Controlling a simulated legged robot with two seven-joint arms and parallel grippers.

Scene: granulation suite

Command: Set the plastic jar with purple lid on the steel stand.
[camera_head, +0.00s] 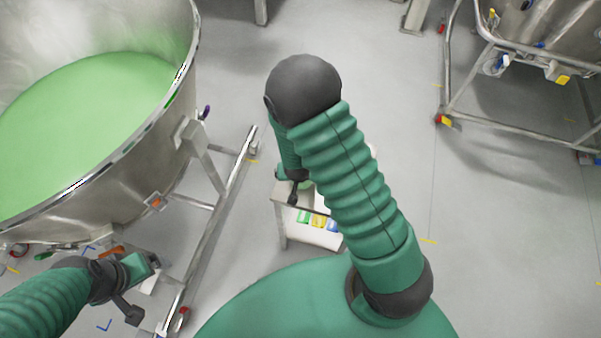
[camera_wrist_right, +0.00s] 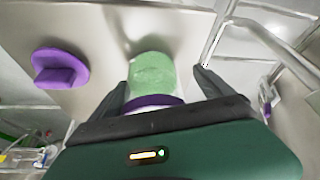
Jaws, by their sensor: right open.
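The plastic jar (camera_wrist_right: 153,70), with green contents and a purple lid (camera_wrist_right: 150,101), is between the fingers of my right gripper (camera_wrist_right: 160,84) in the right wrist view. Those fingers are open, one on either side of it; contact is not clear. In the head view my right gripper (camera_head: 295,192) is over the small steel stand (camera_head: 285,211), partly hidden by my arm. The jar is mostly hidden there, so I cannot tell whether its base touches the stand. My left gripper (camera_head: 143,285) is at the lower left, away from the stand; its jaw opening is unclear.
A large steel vessel (camera_head: 160,170) of green material stands on a wheeled frame (camera_head: 215,225) at left. Another wheeled frame (camera_head: 450,85) is at upper right. Coloured items (camera_head: 318,221) lie low on the stand. A purple knob-like piece (camera_wrist_right: 60,68) shows in the wrist view.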

